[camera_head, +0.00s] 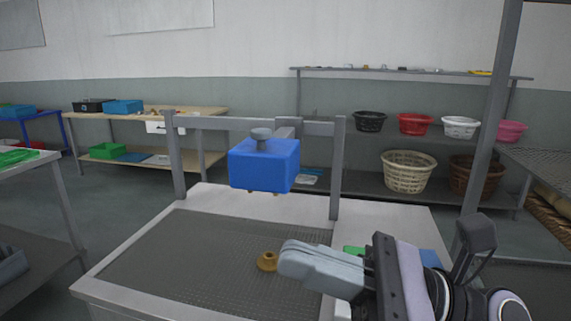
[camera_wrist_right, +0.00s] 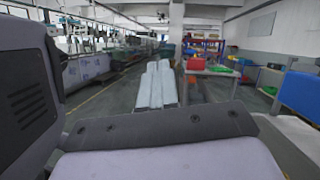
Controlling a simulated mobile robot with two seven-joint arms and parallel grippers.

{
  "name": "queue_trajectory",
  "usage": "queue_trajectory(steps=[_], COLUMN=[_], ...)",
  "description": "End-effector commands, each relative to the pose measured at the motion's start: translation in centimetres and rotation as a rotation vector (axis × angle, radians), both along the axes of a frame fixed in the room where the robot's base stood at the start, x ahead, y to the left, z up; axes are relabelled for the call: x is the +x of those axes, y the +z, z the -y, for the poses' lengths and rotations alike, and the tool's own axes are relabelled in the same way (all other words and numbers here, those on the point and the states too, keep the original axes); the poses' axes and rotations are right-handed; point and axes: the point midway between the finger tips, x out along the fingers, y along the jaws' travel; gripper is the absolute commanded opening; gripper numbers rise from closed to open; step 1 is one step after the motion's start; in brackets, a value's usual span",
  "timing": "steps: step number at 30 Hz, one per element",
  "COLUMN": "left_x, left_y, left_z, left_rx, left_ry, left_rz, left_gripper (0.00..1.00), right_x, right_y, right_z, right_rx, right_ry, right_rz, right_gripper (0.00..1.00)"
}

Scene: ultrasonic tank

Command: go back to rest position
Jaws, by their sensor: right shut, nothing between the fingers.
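My right gripper (camera_head: 287,259) reaches in from the lower right in the head view, over the right part of the tank's mesh surface. Its two grey fingers lie together with nothing between them. In the right wrist view the closed fingers (camera_wrist_right: 157,86) point forward across open floor. A small brown brass-like part (camera_head: 267,261) sits on the mesh (camera_head: 190,255) just left of the fingertips. The fingertips look close to it, but I cannot tell if they touch. My left gripper is not in view.
A blue box (camera_head: 264,165) hangs on a grey frame (camera_head: 337,170) above the tank's back. A grey post (camera_head: 487,120) stands at right. Green and blue items (camera_head: 428,257) lie partly hidden behind my right arm. Shelves with baskets (camera_head: 407,171) stand along the back wall.

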Motion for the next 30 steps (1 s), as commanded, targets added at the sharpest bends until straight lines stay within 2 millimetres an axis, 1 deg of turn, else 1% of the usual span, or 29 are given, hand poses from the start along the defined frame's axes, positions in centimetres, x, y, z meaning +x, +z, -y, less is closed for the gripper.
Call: queue_trajectory(steps=[1, 3, 5, 6, 8, 9, 11, 12, 14, 15, 17, 18, 20, 21, 23, 24, 26, 27, 29, 30], left_x=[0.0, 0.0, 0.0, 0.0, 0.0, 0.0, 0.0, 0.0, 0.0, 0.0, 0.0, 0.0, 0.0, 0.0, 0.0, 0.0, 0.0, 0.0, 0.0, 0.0], left_y=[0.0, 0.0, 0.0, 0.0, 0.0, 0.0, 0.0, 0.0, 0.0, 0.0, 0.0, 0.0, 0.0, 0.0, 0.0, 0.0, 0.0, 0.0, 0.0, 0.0], left_z=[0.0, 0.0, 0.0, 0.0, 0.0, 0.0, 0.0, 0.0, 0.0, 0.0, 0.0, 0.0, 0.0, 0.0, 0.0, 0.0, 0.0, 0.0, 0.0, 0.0], left_rx=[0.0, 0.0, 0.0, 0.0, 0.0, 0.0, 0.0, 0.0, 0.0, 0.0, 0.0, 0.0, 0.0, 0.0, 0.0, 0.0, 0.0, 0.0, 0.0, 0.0], left_ry=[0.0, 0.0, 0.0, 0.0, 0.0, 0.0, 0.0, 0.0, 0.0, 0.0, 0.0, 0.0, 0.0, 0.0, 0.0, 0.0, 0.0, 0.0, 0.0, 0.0], left_rz=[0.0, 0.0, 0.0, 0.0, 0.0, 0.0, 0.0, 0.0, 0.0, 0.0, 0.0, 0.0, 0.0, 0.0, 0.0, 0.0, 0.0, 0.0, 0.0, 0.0], left_gripper=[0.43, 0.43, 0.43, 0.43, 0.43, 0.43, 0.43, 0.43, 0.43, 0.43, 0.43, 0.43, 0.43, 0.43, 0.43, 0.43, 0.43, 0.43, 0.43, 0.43], right_x=[0.7, 2.2, 3.7, 4.7, 6.2, 7.1, 8.4, 9.1, 9.8, 10.0, 10.0, 9.7, 8.8, 7.8, 6.0, 4.7, 2.6, 1.1, -0.9, -2.3], right_y=[0.6, 1.3, 1.4, 1.1, 0.1, -0.8, -2.6, -4.2, -6.9, -8.9, -12.2, -14.6, -18.2, -20.6, -24.1, -26.2, -28.8, -30.3, -32.2, -33.2], right_z=[0.7, 2.2, 3.8, 4.9, 6.7, 8.0, 9.9, 11.2, 13.1, 14.2, 15.9, 16.9, 18.2, 18.9, 19.8, 20.3, 20.7, 20.9, 21.0, 21.1], right_rx=[0.113, 0.272, 0.407, 0.5, 0.636, 0.727, 0.866, 0.959, 1.101, 1.195, 1.341, 1.44, 1.588, 1.691, 1.841, 1.937, 2.065, -2.131, -2.063, -2.022], right_ry=[-0.017, -0.046, -0.071, -0.089, -0.117, -0.137, -0.17, -0.193, -0.234, -0.264, -0.314, -0.352, -0.414, -0.462, -0.538, -0.593, -0.673, 0.722, 0.736, 0.748], right_rz=[-0.136, -0.327, -0.492, -0.604, -0.771, -0.882, -1.045, -1.152, -1.311, -1.414, -1.564, -1.659, -1.797, -1.884, -2.0, -2.067, -2.149, 2.18, 2.061, 1.987], right_gripper=[0.0, 0.0, 0.0, 0.0, 0.0, 0.0, 0.0, 0.0, 0.0, 0.0, 0.0, 0.0, 0.0, 0.0, 0.0, 0.0, 0.0, 0.0, 0.0, 0.0])
